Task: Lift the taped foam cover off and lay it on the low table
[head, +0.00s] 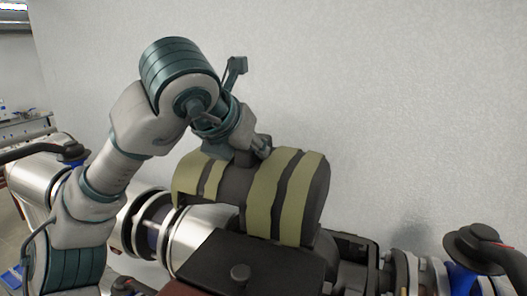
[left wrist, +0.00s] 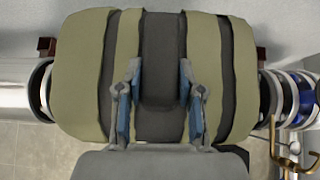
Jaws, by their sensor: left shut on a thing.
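The foam cover (head: 262,205) is olive with dark grey tape bands and arches over the silver pipe in the head view. It fills most of the left wrist view (left wrist: 216,60). My left gripper (head: 250,150) comes down on its top from above. In the left wrist view its two fingers (left wrist: 158,98) stand on either side of a raised part of the dark middle band, shut on the cover. I cannot tell whether the cover is clear of the pipe. The low table cannot be made out. My right gripper is not in view.
The silver pipe (head: 198,240) runs on both sides of the cover. A blue valve with a dark handle (head: 473,242) stands at the right, and another dark handle (head: 70,153) at the left. A plain wall (head: 400,110) is behind. A bench (head: 25,127) shows far left.

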